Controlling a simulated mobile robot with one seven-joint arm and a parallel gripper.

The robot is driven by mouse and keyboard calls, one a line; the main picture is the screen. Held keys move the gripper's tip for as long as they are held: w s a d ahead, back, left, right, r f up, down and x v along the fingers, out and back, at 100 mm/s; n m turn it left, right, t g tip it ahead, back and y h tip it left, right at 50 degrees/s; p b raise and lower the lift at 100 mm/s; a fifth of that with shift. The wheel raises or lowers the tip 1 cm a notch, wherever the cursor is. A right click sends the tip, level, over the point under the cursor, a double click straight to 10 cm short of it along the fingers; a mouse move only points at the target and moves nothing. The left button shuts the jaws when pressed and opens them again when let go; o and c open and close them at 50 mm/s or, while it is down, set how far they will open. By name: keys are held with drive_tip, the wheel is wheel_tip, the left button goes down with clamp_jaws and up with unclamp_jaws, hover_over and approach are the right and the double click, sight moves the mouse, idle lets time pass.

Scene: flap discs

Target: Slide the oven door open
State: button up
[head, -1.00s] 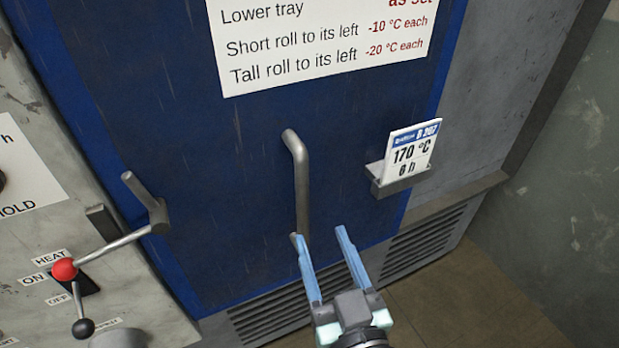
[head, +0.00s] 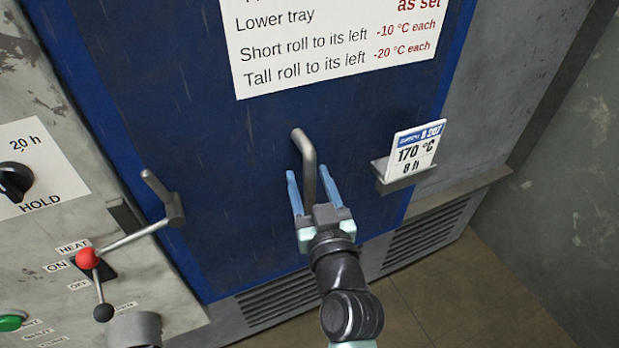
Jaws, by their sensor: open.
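The blue oven door (head: 215,210) fills the middle of the head view and looks shut. Its grey bar handle (head: 304,147) stands upright on the door, its upper bend in plain sight. My gripper (head: 307,178) is open, with its two blue fingers on either side of the handle bar in the picture. I cannot tell whether either finger touches the bar. The handle's lower end is hidden behind my gripper.
A small holder with a 170 °C card (head: 411,158) sticks out right of the handle. A latch lever (head: 165,205) and a red-knobbed heat lever (head: 87,259) are at the left. A grey wall (head: 560,200) stands at the right.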

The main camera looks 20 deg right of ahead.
drive_tip(key=shift+c, duration=0.4)
clamp_jaws()
idle(0.9)
